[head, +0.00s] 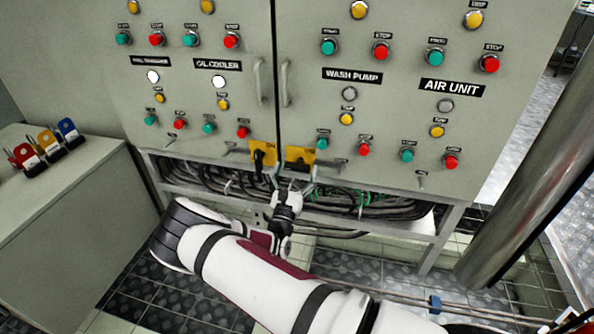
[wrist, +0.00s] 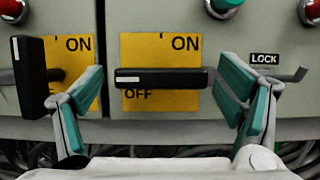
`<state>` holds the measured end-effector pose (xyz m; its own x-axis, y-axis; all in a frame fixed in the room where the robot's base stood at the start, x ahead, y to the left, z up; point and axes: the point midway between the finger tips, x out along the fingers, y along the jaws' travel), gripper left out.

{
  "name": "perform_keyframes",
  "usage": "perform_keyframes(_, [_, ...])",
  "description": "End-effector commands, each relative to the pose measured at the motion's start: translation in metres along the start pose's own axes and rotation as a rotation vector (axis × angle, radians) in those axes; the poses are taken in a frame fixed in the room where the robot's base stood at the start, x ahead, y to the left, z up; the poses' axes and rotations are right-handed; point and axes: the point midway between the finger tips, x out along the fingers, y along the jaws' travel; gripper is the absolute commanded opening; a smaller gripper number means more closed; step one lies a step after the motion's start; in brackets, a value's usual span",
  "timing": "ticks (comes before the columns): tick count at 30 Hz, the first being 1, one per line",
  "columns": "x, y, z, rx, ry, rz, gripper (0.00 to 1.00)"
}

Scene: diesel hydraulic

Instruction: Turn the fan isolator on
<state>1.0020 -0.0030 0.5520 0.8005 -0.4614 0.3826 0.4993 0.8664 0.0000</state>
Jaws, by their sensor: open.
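Two yellow switch plates sit low on the cabinet, and I cannot read which one is the fan isolator. The right plate (wrist: 161,52) is marked ON at top and OFF at lower left; it also shows in the head view (head: 301,153). Its black handle (wrist: 160,79) lies horizontal. The left plate (wrist: 82,50) has a black handle (wrist: 28,80) standing upright. My gripper (wrist: 162,88) is open in front of the right plate, one finger on each side of the horizontal handle, seemingly apart from it. In the head view, my gripper (head: 287,188) is just below the plates.
Black cables (head: 350,199) run beneath the cabinet. Push buttons and lamps cover the doors above. Padlocks (head: 46,142) lie on the left bench (head: 70,195).

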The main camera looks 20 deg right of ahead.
Motion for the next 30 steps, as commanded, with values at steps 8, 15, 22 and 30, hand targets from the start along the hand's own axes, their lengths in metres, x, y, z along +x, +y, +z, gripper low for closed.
perform_keyframes(8, [0.0127,-0.0006,0.0001,-0.001,0.000,-0.001,0.87])
perform_keyframes(15, [0.0125,-0.0006,0.0002,-0.001,0.000,-0.001,0.75])
perform_keyframes(22, [0.0124,-0.0007,0.0001,0.000,0.000,-0.001,0.38])
perform_keyframes(30, [0.0124,-0.0009,0.0003,0.025,0.000,-0.012,0.38])
